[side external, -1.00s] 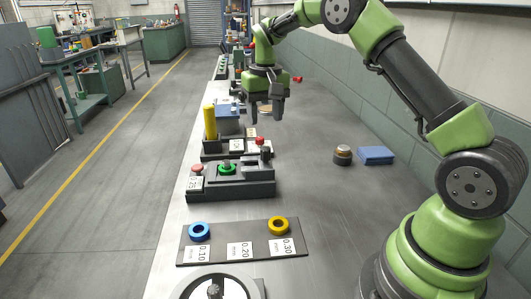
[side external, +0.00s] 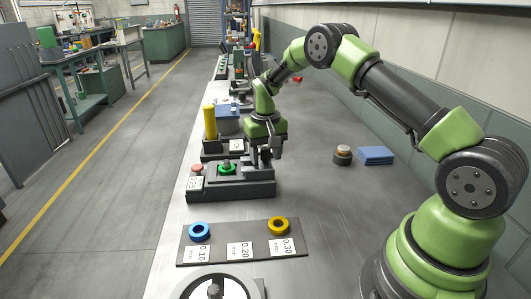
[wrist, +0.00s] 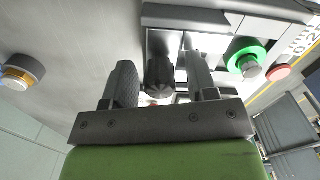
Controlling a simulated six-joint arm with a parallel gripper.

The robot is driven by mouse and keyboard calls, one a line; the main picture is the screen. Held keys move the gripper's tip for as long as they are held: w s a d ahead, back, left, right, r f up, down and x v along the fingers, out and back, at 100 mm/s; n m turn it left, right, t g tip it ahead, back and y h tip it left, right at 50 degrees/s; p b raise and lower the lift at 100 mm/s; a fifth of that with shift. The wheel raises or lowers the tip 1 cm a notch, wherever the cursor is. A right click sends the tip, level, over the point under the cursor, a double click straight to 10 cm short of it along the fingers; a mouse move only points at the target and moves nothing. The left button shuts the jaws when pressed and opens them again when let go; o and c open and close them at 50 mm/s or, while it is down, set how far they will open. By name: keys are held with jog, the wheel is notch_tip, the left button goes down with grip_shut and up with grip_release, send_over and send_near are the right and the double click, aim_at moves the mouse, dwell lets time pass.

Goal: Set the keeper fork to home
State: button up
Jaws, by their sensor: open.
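A dark grey fixture (side external: 235,188) stands on the bench with a green ring (side external: 227,169) around a metal post. The ring also shows in the wrist view (wrist: 246,58). My gripper (side external: 266,157) is low over the fixture's right end, pointing down. It hides the red-knobbed part there in the side view, which I take to be the keeper fork. In the wrist view my open fingers (wrist: 160,68) stand either side of a dark ribbed piece (wrist: 160,76), with a little red below it. I cannot tell whether they touch it.
A red button (side external: 196,169) and a 0.25 label are at the fixture's left. A plate (side external: 215,245) in front holds a blue ring (side external: 200,231) and a yellow ring (side external: 278,226). A yellow cylinder (side external: 210,122) stands behind. The bench to the right is mostly clear.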

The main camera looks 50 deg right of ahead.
grip_shut()
jog(key=shift+w+a, duration=2.15)
jog(key=shift+w, duration=0.05)
jog(key=shift+r, duration=0.1)
grip_release()
jog(key=shift+a, duration=0.1)
